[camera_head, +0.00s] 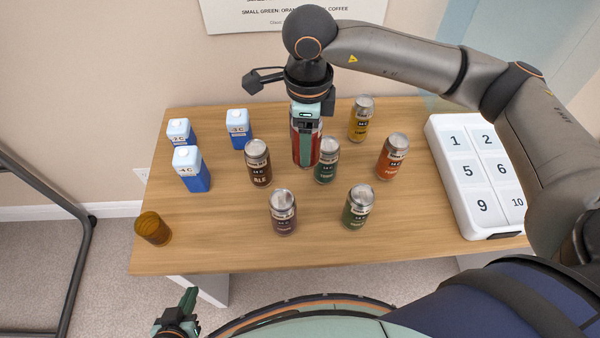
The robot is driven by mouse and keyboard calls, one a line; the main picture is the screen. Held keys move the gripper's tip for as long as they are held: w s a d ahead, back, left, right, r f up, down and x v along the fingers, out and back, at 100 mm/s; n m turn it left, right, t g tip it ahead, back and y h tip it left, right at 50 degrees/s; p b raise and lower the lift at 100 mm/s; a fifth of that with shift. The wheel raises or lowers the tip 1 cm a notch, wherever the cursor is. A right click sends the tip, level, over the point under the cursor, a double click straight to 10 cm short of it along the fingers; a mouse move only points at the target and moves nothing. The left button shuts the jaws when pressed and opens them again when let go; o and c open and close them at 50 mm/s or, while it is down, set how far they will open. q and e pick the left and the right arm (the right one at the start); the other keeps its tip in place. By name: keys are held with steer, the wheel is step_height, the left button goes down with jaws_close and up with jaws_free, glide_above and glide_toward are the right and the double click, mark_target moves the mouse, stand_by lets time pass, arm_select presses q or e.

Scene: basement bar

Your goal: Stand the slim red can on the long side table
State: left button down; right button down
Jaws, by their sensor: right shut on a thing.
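A slim red can (295,147) is between the fingers of my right gripper (306,150), over the back middle of the wooden table (230,245). The gripper is shut on it and points down, with its fingers partly hiding the can. I cannot tell whether the can's base touches the table. A green can (326,168) stands very close on the right, and a brown can (258,170) on the left. My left gripper (187,305) is low at the bottom edge, in front of the table and away from the cans. Its opening is not clear.
Blue-and-white cartons (192,180) stand at the back left, and an amber glass (153,229) at the left edge. More cans, yellow (361,122), orange (392,160), dark green (357,212) and purple-brown (283,218), surround the gripper. A white numbered tray (470,200) lies right. The front strip is clear.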

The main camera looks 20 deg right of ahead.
step_height(320, 180, down, 13)
steer(key=shift+r, duration=0.1)
stand_by(0.3)
steer(key=shift+f, duration=0.25)
steer(key=shift+c, duration=0.4)
jaws_free()
steer(key=shift+r, duration=0.1)
steer(key=shift+r, duration=0.2)
steer(key=shift+w+r, duration=0.1)
steer(key=shift+r, duration=0.25)
step_height(320, 180, up, 11)
steer(key=shift+r, duration=0.15)
